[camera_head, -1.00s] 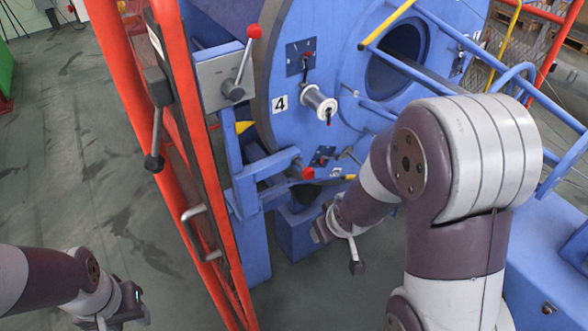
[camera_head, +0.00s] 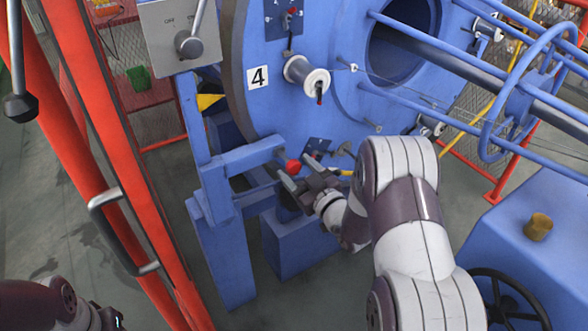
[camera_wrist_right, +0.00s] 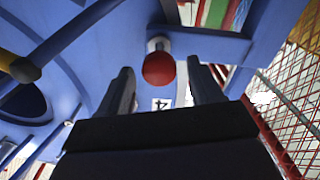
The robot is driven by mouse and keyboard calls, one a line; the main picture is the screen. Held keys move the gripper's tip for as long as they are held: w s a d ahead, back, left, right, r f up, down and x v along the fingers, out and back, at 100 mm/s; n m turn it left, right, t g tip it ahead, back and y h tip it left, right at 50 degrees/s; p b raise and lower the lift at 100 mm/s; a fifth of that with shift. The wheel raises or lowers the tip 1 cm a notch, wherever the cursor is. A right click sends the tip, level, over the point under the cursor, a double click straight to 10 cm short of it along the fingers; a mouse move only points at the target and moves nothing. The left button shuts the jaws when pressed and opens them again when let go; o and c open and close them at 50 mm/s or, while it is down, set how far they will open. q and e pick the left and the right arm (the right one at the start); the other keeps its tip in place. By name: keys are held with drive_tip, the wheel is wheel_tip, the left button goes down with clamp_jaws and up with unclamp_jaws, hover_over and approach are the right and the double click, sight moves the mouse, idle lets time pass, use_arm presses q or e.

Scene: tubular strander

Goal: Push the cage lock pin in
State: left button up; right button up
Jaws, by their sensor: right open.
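The cage lock pin shows as a red ball knob (camera_head: 292,167) at the end of a blue bracket, low beside the big blue disc marked 4. In the right wrist view the red knob (camera_wrist_right: 158,69) sits between the two finger tips, beyond the palm. My right gripper (camera_head: 296,178) is open at the knob, its fingers pointing toward it. I cannot tell whether they touch it. The pin's shaft is mostly hidden behind the knob. My left gripper (camera_head: 107,319) is at the bottom left edge, mostly cut off.
The blue bracket and post (camera_head: 225,215) stand left of the knob. A red gate frame (camera_head: 130,170) runs down the left. A lever box (camera_head: 180,38) is above. A white spool (camera_head: 305,76) sits on the blue disc (camera_head: 270,110). Blue rails (camera_head: 470,60) cross at right.

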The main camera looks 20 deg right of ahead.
sight(287, 158)
drive_tip(key=shift+w+a, duration=0.1)
drive_tip(key=shift+w, duration=0.85)
clamp_jaws()
drive_tip(key=shift+w, duration=0.1)
drive_tip(key=w, duration=0.2)
drive_tip(key=w+b, duration=0.1)
drive_tip(key=shift+a, duration=0.25)
drive_tip(key=shift+r, duration=0.15)
unclamp_jaws()
drive_tip(key=shift+w, duration=0.15)
